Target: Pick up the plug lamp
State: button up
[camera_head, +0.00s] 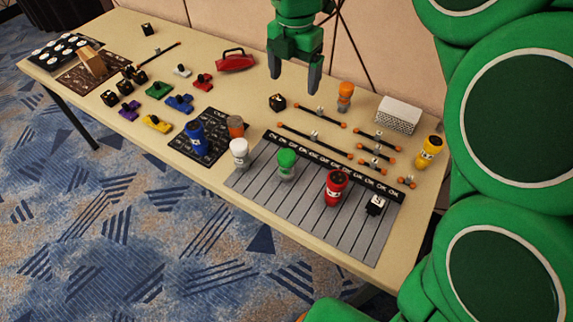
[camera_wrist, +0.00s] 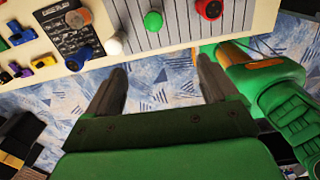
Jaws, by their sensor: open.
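I cannot tell for sure which item is the plug lamp. Small bulb- or bottle-shaped items stand on the table: a blue one (camera_head: 194,134), a white one (camera_head: 239,152), a green one (camera_head: 286,162), a red one (camera_head: 335,186), an orange one (camera_head: 345,95) and a yellow one (camera_head: 429,150). A small black-and-white block (camera_head: 376,204) lies on the grey striped mat. My gripper (camera_head: 294,84) is open and empty, above the table's back part. In the wrist view my gripper (camera_wrist: 162,68) points past the table edge, with the green (camera_wrist: 153,21) and red (camera_wrist: 209,8) items beyond it.
The long beige table (camera_head: 220,87) carries several small coloured connectors, dark rods with orange ends, a red case (camera_head: 235,61) and a white stack (camera_head: 398,114). The grey striped mat (camera_head: 255,190) lies near the front edge. A wall panel stands behind. Patterned carpet is open in front.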

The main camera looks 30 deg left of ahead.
send_near(289, 156)
notch_tip(289, 156, down, 7)
jog(key=shift+a+f, duration=0.1)
jog(key=shift+f, duration=1.45)
jog(key=shift+w+a+f, duration=0.1)
jog(key=shift+a+f, duration=0.1)
jog(key=shift+f, duration=1.15)
jog(key=shift+w+a+f, duration=0.1)
jog(key=shift+a+f, duration=0.1)
jog(key=shift+f, duration=1.15)
jog(key=shift+c, duration=0.5)
jog(key=c, duration=1.1)
